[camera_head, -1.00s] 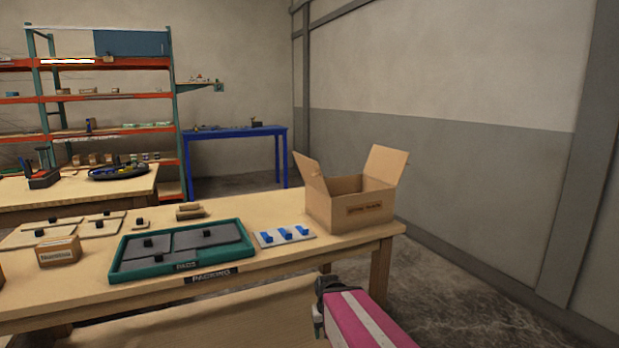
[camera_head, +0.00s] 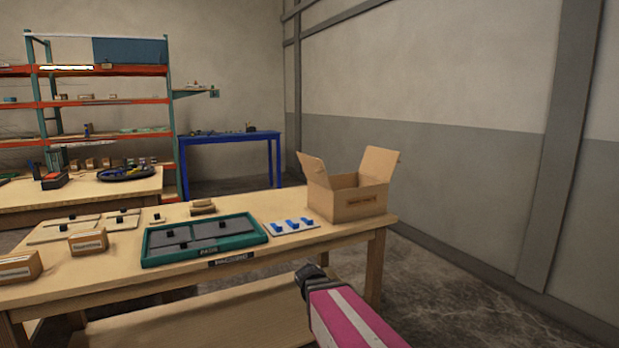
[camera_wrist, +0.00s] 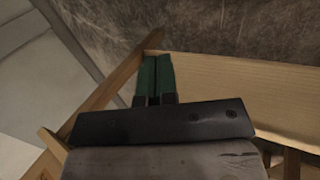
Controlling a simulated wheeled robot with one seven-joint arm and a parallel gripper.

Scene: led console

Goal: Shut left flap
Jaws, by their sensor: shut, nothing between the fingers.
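An open cardboard box (camera_head: 360,203) stands upright at the right end of the wooden packing table (camera_head: 110,277). Its left flap (camera_head: 314,168) sticks up and leans outward to the left. Another flap (camera_head: 380,161) stands up at the back right. My gripper (camera_wrist: 153,75) shows two green fingers side by side, shut and empty, in the wrist view. In the head view my arm's end is below the table's front edge, in front of the box and apart from it. The fingertips are hard to make out there. The wrist view shows no box.
A green tray (camera_head: 255,238) with grey pads lies left of the box. A plate with blue pieces (camera_head: 292,225) lies between them. Small cartons (camera_head: 87,241) stand farther left.

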